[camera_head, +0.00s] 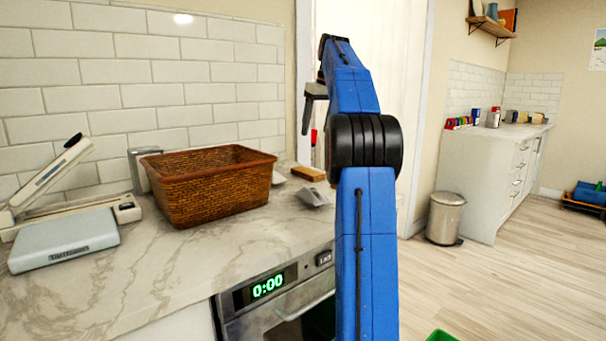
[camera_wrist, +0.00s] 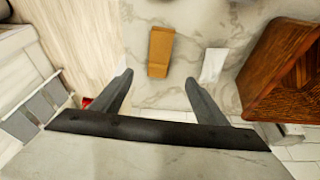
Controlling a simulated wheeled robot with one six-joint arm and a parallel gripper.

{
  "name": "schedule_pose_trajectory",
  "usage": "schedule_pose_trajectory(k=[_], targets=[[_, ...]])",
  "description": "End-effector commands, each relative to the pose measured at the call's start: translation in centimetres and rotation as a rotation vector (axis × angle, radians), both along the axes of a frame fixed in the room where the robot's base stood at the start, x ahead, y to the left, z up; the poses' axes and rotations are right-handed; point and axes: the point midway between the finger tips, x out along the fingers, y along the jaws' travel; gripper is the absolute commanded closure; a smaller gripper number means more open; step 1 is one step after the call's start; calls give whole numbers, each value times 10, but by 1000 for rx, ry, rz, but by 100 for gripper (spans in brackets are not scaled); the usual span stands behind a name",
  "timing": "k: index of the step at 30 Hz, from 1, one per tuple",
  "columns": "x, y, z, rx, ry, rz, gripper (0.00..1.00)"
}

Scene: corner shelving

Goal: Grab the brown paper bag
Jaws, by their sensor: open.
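A small brown block-like item (camera_head: 308,173), which looks like the brown paper bag, lies on the marble counter to the right of the wicker basket. It shows in the wrist view (camera_wrist: 160,50) at upper centre, beyond my fingertips and roughly between their lines. My gripper (camera_wrist: 159,78) is open with nothing between its fingers. In the head view my gripper (camera_head: 307,115) hangs above the counter's far end, apart from the brown item. My blue arm stands in front of part of that area.
The brown wicker basket (camera_head: 210,185) stands close by; it also shows at right in the wrist view (camera_wrist: 285,65). A grey-white item (camera_head: 313,197) lies near the brown item. A red object (camera_wrist: 87,102) is by the left finger. A tiled wall (camera_head: 150,80) backs the counter.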

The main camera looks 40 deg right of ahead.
Motion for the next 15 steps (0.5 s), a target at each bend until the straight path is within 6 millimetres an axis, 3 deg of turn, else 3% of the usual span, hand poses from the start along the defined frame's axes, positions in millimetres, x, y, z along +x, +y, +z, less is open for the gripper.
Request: schedule_pose_trajectory(k=[15], targets=[[26,-1,-86,1,2,0,33]])
